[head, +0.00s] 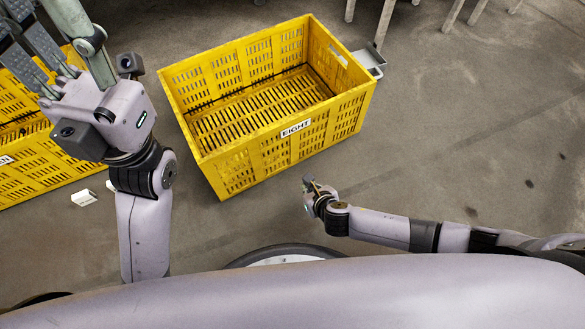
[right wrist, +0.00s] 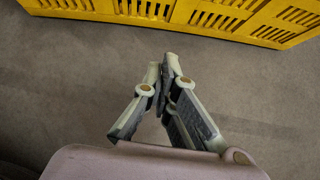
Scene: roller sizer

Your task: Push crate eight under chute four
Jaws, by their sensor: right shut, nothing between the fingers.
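Crate eight (head: 268,158) is a yellow slatted plastic crate with a white "EIGHT" label on its near side. It stands on the floor, empty, turned slightly in the head view. Its lower wall crosses the top of the right wrist view (right wrist: 216,18). My right gripper (head: 310,184) is shut and empty, low in front of the crate's near side, with a gap of floor between; its fingertips meet in the right wrist view (right wrist: 168,62). My left gripper (head: 52,28) is raised at the upper left, fingers apart, tips partly cut off. No chute marked four can be made out.
Another yellow crate (head: 50,180) stands at the left, partly behind my left arm, its label cut off. A small white block (head: 84,197) lies beside it. A grey-white fixture (head: 371,60) sits at crate eight's far right corner. Grey legs (head: 385,20) stand beyond.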

